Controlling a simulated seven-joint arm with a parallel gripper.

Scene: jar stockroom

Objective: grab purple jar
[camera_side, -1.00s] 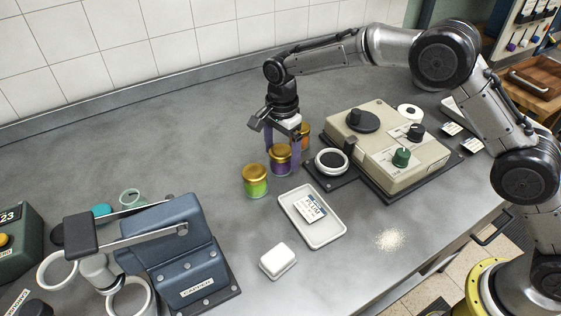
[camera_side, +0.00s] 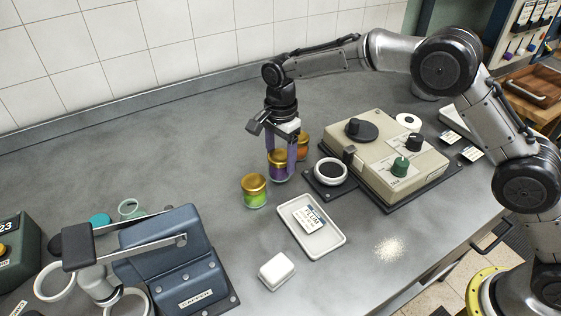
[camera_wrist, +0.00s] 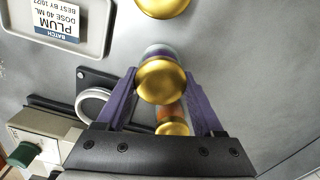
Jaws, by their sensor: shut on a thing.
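The purple jar (camera_side: 279,169) has a gold lid and stands upright between the purple fingers of my gripper (camera_side: 281,165). The fingers are shut on it from both sides, just below the lid. In the wrist view the jar's gold lid (camera_wrist: 161,81) lies between the two fingertips (camera_wrist: 160,75). The jar seems a little above the counter, but its base is small and hard to judge. A green jar (camera_side: 256,199) with a gold lid stands in front of it, and an orange jar (camera_side: 302,152) stands behind it.
A beige machine (camera_side: 385,160) with a round ring (camera_side: 331,171) stands close on the right. A white tray (camera_side: 330,240) with a plum label lies in front. A blue capper (camera_side: 170,265) stands at the front left. The counter (camera_side: 160,150) left of the jars is clear.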

